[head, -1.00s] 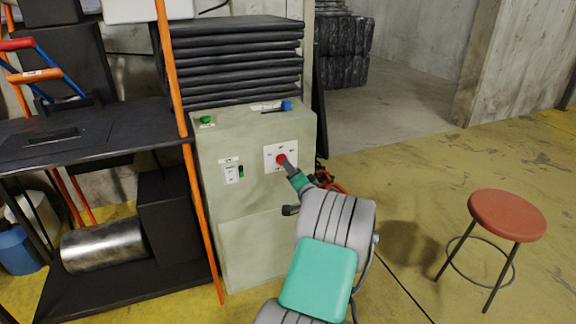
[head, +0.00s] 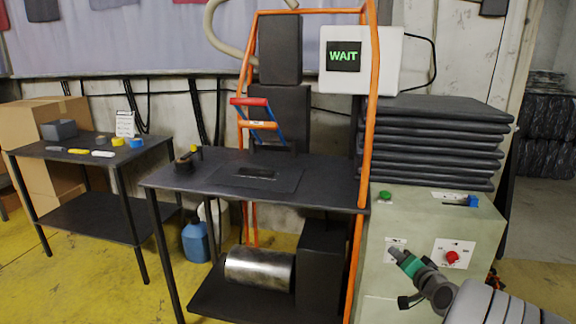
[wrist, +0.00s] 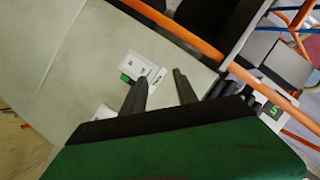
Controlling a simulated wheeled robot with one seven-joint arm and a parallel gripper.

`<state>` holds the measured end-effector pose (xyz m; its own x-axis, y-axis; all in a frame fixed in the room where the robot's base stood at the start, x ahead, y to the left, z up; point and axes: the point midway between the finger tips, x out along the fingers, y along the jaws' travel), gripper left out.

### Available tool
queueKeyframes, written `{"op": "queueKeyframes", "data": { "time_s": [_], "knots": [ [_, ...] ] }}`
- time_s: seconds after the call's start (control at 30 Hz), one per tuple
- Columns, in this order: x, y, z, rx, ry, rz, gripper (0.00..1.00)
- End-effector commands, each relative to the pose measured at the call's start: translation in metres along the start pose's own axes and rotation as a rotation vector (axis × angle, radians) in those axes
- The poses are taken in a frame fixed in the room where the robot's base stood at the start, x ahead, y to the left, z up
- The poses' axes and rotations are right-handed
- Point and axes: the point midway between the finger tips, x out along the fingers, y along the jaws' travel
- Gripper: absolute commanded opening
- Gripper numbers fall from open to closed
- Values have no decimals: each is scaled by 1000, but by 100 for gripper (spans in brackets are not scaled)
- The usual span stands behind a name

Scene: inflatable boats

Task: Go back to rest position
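My gripper (head: 398,252) shows at the lower right of the head view, in front of the pale green cabinet (head: 385,285). It covers part of the left switch plate (head: 393,244). The red knob (head: 452,257) on its white plate is to the right of the gripper and clear of it. In the wrist view my gripper (wrist: 158,88) has its two dark fingers apart with nothing between them. A switch plate with a green switch (wrist: 125,77) lies beyond the left finger. The red knob does not show there.
A black bench (head: 215,172) with an orange frame (head: 366,120) stands left of the cabinet. A white box's screen (head: 343,56) reads WAIT. Black folded sheets (head: 435,140) are stacked on or behind the cabinet. A second table (head: 85,158) is at left; yellow floor lies before it.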

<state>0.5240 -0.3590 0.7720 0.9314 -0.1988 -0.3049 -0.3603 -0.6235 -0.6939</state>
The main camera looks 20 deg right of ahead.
Motion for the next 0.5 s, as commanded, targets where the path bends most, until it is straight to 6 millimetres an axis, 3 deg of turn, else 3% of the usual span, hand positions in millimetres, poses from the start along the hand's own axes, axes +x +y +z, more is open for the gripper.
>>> {"op": "queueKeyframes", "data": {
  "time_s": [0.03,0.13,0.2,0.27,0.33,0.4,0.5],
  "knots": [
    [-6,-62,8,-83,-103,4,35],
    [-25,-138,52,-255,-305,39,35],
    [-53,-187,81,-381,-442,68,35],
    [-86,-224,103,-489,-554,94,35],
    [-133,-260,122,-612,-673,127,35],
    [-184,-285,136,-721,-781,161,35],
    [-247,-301,147,-835,-899,204,35]
  ]
}}
